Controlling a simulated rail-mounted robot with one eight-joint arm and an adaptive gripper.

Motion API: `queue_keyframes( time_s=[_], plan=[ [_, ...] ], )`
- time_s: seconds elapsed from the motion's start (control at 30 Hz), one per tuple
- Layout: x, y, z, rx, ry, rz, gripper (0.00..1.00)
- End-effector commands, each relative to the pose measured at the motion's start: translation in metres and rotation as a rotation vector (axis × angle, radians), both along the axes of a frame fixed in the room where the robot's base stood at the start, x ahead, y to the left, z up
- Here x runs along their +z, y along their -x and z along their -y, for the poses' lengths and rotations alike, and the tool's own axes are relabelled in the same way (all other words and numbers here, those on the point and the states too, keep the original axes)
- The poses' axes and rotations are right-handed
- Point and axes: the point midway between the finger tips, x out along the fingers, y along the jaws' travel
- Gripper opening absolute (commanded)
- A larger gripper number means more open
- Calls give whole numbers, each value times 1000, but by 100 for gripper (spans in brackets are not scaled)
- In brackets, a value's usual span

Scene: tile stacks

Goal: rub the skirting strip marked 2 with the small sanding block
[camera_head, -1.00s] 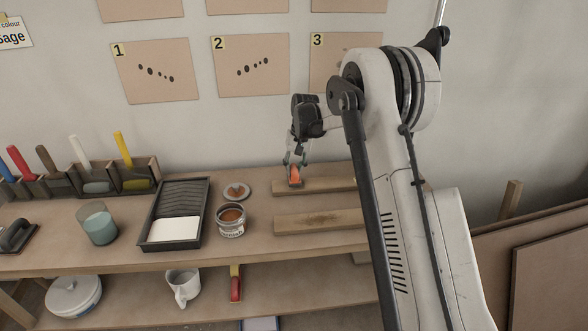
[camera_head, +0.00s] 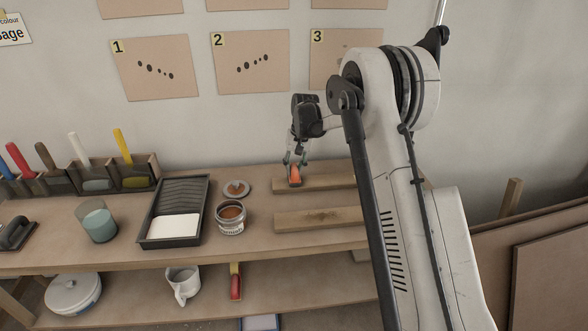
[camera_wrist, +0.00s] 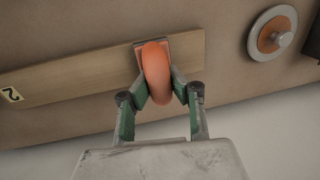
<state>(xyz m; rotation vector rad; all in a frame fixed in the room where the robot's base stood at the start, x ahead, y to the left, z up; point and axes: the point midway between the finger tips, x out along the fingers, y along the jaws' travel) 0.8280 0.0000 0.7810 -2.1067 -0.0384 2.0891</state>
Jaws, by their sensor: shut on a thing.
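The small sanding block, with an orange rounded handle (camera_wrist: 157,72) on a grey base, is in my gripper (camera_wrist: 160,88); it also shows in the head view (camera_head: 295,176). My gripper is shut on the handle. The block sits on the skirting strip marked 2 (camera_wrist: 80,78), near one end of that strip. In the head view this is the rear strip (camera_head: 330,182) on the bench, and the block is at its left end. The label 2 (camera_wrist: 11,94) shows at the strip's other end in the wrist view. The block's underside is hidden.
A second strip (camera_head: 345,216) with a darker patch lies in front. An open tin (camera_head: 230,226), a lid (camera_head: 236,190) and a paint tray (camera_head: 160,236) stand to the left. The wall with numbered cards is close behind. My arm covers the bench's right part.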

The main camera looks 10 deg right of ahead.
Motion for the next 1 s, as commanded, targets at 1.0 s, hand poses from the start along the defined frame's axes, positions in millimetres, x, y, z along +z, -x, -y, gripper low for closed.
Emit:
queue_keyframes(
  time_s=[1.0],
  plan=[
    [-10,2,16,-1,0,0,0]
  ],
)
